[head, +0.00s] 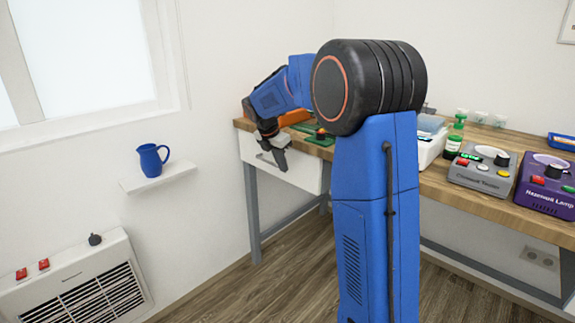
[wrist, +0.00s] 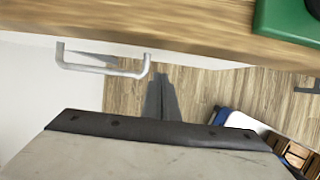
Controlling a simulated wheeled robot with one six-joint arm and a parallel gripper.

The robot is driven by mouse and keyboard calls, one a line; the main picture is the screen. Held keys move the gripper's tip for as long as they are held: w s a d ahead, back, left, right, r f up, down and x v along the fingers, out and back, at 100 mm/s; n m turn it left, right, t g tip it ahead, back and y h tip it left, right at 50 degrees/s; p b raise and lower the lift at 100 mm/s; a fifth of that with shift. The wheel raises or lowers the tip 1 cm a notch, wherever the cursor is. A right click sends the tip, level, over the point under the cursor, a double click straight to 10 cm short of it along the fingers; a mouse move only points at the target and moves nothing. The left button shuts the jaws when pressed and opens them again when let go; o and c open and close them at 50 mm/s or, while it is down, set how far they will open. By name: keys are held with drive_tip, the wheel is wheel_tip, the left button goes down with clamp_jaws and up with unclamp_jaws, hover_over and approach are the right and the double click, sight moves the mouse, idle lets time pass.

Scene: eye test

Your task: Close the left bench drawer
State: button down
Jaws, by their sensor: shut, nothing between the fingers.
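The left bench drawer (head: 306,177) has a white front under the left end of the wooden bench top. I cannot tell how far it stands out from the bench. Its grey bar handle (wrist: 104,70) shows at the upper left in the wrist view, just below the wooden edge.
A wall shelf (head: 160,178) with a blue jug (head: 152,160) and a heater (head: 80,283) are at left. Floor before the drawer is clear.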

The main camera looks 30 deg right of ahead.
drive_tip(key=a+f+v, duration=0.1)
drive_tip(key=v, duration=0.9)
drive_tip(key=s+a+r+m+y, duration=0.1)
drive_tip(key=s+a+m, duration=0.15)
drive_tip(key=s, duration=0.45)
drive_tip(key=s+a+r+m, duration=0.1)
drive_tip(key=s+m, duration=0.3)
drive_tip(key=s, duration=0.3)
drive_tip(key=s+a+f+m+t+y, duration=0.1)
drive_tip(key=s+f+m, duration=0.3)
drive_tip(key=s, duration=0.5)
drive_tip(key=s+a+f+m+t+y, duration=0.1)
drive_tip(key=s+a+f+m, duration=0.2)
drive_tip(key=s+m, duration=0.3)
drive_tip(key=s+a+f+m+t+y, duration=0.1)
drive_tip(key=s+a+f+m, duration=0.2)
drive_tip(key=s, duration=1)
drive_tip(key=shift+s+f+m, duration=0.2)
drive_tip(key=shift+f+m, duration=0.85)
drive_tip(key=shift+f, duration=0.5)
drive_tip(key=shift+d, duration=0.1)
